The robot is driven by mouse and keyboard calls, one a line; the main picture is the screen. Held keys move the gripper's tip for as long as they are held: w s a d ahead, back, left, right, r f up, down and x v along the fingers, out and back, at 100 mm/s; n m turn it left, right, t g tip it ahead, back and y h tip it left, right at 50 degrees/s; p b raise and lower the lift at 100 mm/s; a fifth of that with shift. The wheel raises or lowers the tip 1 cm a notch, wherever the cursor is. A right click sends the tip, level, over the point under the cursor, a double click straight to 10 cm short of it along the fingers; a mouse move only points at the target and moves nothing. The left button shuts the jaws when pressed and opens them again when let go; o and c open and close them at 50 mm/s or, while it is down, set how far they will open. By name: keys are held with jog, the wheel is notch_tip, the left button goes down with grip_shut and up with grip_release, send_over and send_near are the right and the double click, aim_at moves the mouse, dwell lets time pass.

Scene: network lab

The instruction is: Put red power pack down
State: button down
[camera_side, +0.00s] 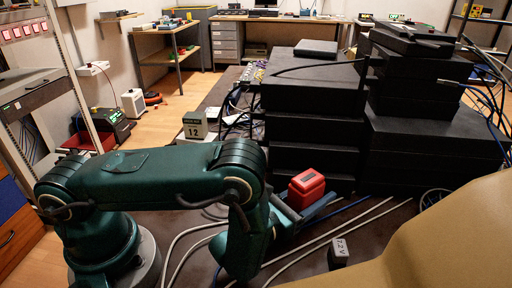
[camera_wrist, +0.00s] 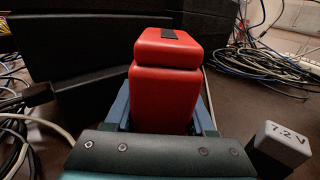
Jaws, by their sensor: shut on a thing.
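The red power pack (camera_side: 306,189) is a rounded red block at the end of my arm, in front of the stack of black boxes. In the wrist view the red power pack (camera_wrist: 165,95) stands upright between the two blue fingers of my gripper (camera_wrist: 160,122). My gripper (camera_side: 308,208) is shut on it. The pack's underside is hidden, so I cannot tell whether it touches the table.
Black boxes (camera_side: 312,95) are stacked close behind the pack. A grey block marked 7.2 V (camera_side: 338,254) stands on the dark table (camera_side: 300,262) to the right. Pale cables (camera_side: 345,232) cross the table. A tan surface (camera_side: 440,245) fills the lower right corner.

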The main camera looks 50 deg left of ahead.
jog(key=shift+f, duration=0.55)
jog(key=shift+c, duration=0.9)
grip_release()
jog(key=shift+s+f, duration=0.1)
